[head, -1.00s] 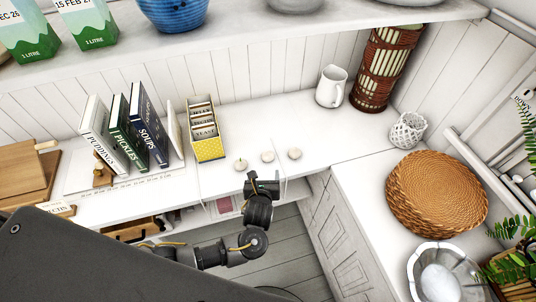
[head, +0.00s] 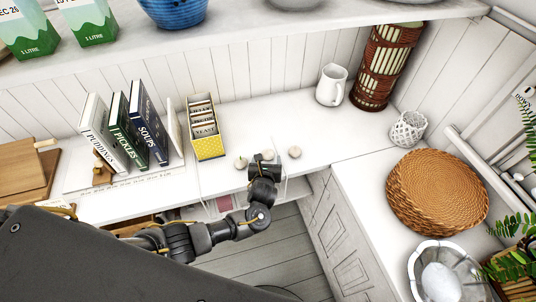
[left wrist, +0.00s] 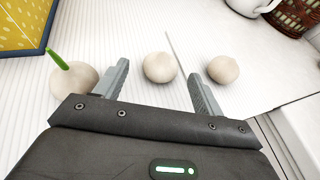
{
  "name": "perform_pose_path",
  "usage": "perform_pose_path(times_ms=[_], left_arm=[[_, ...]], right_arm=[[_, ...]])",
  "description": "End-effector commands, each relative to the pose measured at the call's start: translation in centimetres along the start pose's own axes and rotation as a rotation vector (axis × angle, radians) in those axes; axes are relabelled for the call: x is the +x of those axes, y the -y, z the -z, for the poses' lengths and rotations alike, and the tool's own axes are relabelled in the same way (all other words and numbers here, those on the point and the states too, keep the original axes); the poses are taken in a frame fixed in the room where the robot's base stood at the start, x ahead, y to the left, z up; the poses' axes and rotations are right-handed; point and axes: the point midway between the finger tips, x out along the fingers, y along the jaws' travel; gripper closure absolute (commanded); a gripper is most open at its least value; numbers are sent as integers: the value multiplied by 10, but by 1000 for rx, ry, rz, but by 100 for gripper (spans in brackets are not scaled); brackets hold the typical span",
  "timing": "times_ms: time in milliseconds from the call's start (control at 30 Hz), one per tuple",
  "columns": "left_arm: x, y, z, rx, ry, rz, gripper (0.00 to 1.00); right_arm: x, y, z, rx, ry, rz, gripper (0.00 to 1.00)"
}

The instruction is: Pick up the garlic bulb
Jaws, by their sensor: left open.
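Three small round off-white bulbs sit in a row on the white counter; I cannot tell by name which is the garlic. The left bulb (left wrist: 74,82) has a green shoot and also shows in the head view (head: 241,163). The middle bulb (left wrist: 160,67) lies ahead of and between the open fingers of my left gripper (head: 263,160), apart from both. In the head view the gripper largely hides it. The right bulb (left wrist: 222,70) is just beyond the right finger, and also shows in the head view (head: 294,152). My right gripper is not in view.
A yellow dotted box (head: 209,147) stands behind the left bulb, beside upright books (head: 147,130). A white jug (head: 331,86) and lantern (head: 385,70) stand at the back. A woven tray (head: 437,192) lies right. A shelf (head: 250,35) hangs above.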

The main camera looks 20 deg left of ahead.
Motion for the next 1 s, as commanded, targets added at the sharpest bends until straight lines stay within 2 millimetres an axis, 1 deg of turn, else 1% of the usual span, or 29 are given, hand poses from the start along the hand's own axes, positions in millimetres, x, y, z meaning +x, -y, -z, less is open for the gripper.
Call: perform_pose_path(times_ms=[33, 100, 200, 300, 500, 567, 867, 900, 1000], left_arm=[[8, 2, -2, 2, 2, -1, 31], [18, 3, -2, 1, 1, -2, 31], [29, 3, -1, 1, 1, 0, 31], [34, 3, -1, 0, 0, 1, 31], [34, 3, -1, 0, 0, 1, 31], [34, 3, -2, 0, 0, 1, 37], [34, 2, -1, 0, 0, 1, 77], [34, 3, -2, 0, 0, 1, 79], [34, 3, -2, 0, 0, 1, 79]], right_arm=[[-1, -1, 0, 0, 0, -1, 64], [0, -1, 0, -1, 1, -1, 64], [2, -1, -1, -1, 1, -1, 64], [2, -1, -1, -1, 1, -1, 64], [2, -1, 0, -1, 0, -1, 64], [2, -1, 0, -1, 0, -1, 64], [2, -1, 0, -1, 0, -1, 64], [2, -1, 0, -1, 0, -1, 64], [2, 0, 0, -1, 0, 0, 64]])
